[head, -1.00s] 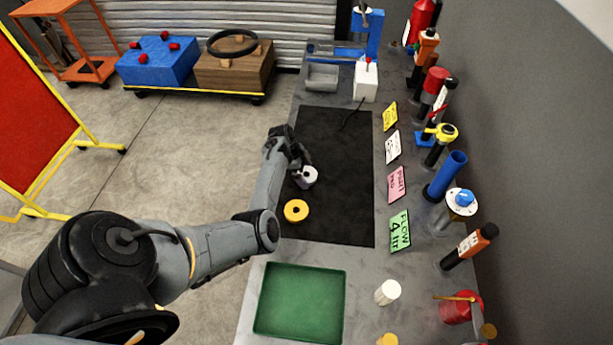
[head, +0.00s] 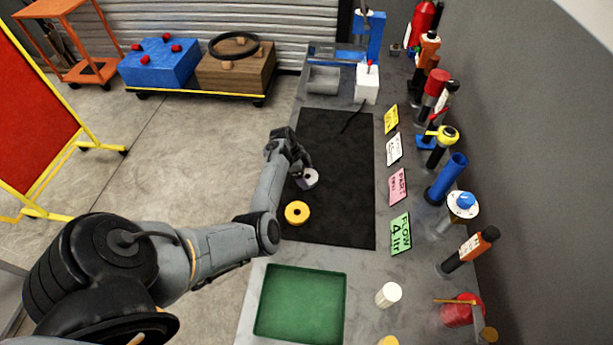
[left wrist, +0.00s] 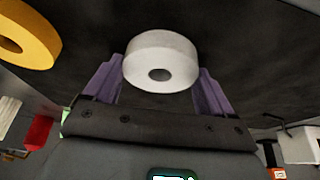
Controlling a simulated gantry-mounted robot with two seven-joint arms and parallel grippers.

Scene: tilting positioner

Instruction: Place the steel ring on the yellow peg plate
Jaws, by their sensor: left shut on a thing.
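The steel ring (head: 310,178), pale grey-white with a round hole, is at my left gripper (head: 307,178) over the left part of the black mat. In the left wrist view the ring (left wrist: 160,60) sits between the two purple fingers of the left gripper (left wrist: 160,82), which is shut on it. A round yellow piece with a dark centre (head: 297,212) lies on the mat just nearer than the ring, apart from it. It also shows in the left wrist view (left wrist: 42,42). I cannot make out a separate yellow plate with an upright peg. My right gripper is not in view.
The black mat (head: 340,190) is mostly clear. A green tray (head: 300,305) is at the near end of the bench, a white cylinder (head: 388,294) beside it. Coloured note cards (head: 398,187) and several upright tools line the right side. A white block (head: 367,84) stands beyond the mat.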

